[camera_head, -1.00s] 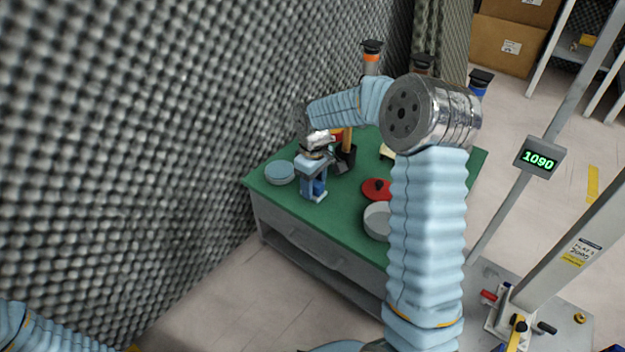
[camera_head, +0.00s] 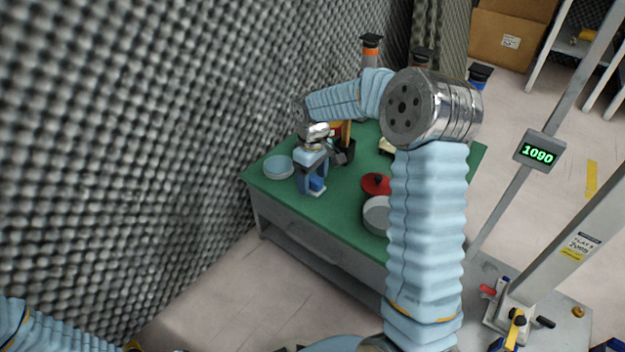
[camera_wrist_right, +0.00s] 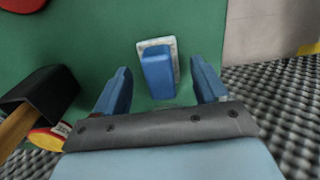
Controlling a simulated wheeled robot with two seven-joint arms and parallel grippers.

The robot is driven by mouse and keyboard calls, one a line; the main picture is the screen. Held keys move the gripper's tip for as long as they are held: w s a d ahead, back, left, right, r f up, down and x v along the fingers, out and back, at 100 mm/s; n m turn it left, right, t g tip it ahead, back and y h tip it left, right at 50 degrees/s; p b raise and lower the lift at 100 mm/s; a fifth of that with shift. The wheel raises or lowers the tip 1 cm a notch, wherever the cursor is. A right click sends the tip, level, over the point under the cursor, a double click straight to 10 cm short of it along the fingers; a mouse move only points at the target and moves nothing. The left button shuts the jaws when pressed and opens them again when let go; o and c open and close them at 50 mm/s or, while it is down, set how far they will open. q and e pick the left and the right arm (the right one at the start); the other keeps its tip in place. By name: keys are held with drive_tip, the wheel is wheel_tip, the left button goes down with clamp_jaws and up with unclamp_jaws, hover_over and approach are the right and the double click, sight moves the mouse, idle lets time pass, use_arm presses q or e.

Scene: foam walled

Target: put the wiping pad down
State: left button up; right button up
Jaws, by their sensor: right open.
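The wiping pad (camera_wrist_right: 157,72) has a blue block-shaped handle on a pale base. In the right wrist view it rests on the green table top (camera_wrist_right: 100,45), between and just beyond the two blue fingers. My right gripper (camera_wrist_right: 161,92) is open, with a gap on both sides of the handle. In the head view the right gripper (camera_head: 312,182) points down at the table's left part, and the wiping pad (camera_head: 317,184) shows partly between its fingers. My left arm enters at the lower left corner, and its gripper is out of view.
A light blue round dish (camera_head: 278,168) stands left of the right gripper. A red lid (camera_head: 375,184) and a grey round pan (camera_head: 377,214) lie further right. The foam wall (camera_head: 150,150) borders the table's left side.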

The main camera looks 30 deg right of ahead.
sight(311, 177)
use_arm(q)
wheel_tip(311, 177, up, 4)
drive_tip(key=p, duration=0.3)
drive_tip(key=shift+f, duration=0.2)
use_arm(e)
wheel_tip(311, 177, up, 12)
drive_tip(key=shift+a+r, duration=0.15)
drive_tip(key=shift+r, duration=0.1)
use_arm(q)
drive_tip(key=shift+s, duration=0.1)
use_arm(e)
drive_tip(key=shift+w, duration=0.1)
